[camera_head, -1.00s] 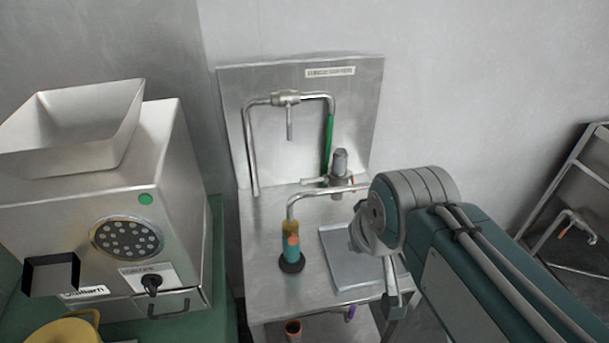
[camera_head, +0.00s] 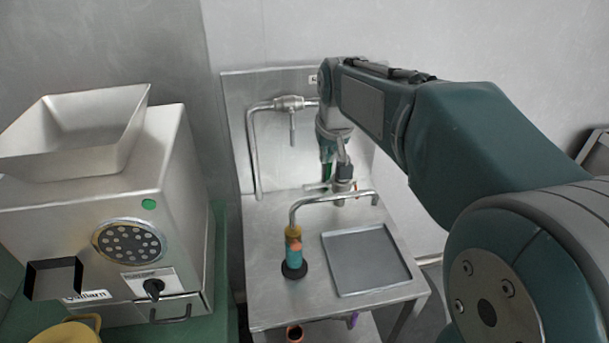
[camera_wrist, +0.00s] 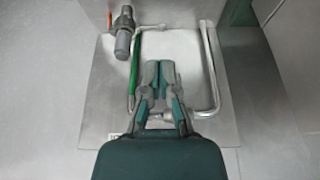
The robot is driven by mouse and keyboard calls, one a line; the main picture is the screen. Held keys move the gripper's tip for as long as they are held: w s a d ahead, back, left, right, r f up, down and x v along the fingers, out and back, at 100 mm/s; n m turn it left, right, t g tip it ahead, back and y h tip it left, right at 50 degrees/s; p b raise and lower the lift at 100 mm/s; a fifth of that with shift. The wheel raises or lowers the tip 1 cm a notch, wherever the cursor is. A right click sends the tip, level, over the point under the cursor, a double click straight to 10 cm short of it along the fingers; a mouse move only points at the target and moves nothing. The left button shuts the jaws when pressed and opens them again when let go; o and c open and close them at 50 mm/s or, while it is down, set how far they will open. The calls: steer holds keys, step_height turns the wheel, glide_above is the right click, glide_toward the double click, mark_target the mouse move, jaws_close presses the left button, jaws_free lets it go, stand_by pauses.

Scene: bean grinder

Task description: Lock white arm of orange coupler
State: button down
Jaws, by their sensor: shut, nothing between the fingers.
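A grey upright fitting (camera_head: 343,185) stands at the back of the metal table and also shows in the wrist view (camera_wrist: 124,35). A small orange part (camera_wrist: 111,18) is on one side of it, and a pale thin arm (camera_wrist: 150,28) on the other. In the head view the pale arm (camera_head: 315,187) points left. I cannot tell surely that this is the orange coupler. My gripper (camera_wrist: 159,64) is shut and empty, its fingertips between the green pipe and the silver pipe, apart from the fitting. In the head view my arm partly hides the fitting's surroundings.
A green pipe section (camera_wrist: 133,75) runs close beside my fingers. A silver bent pipe (camera_head: 251,150) is on the back panel. A teal and orange post (camera_head: 294,258) and an empty tray (camera_head: 335,270) occupy the table. A steel grinder (camera_head: 100,200) stands left.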

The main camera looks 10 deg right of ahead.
steer(key=w+f, duration=0.4)
steer(key=w, duration=0.5)
steer(key=g, duration=0.1)
glide_toward(307, 185)
steer(key=x, duration=0.6)
steer(key=shift+w+f, duration=0.15)
steer(key=shift+w, duration=0.1)
steer(key=shift+f, duration=0.6)
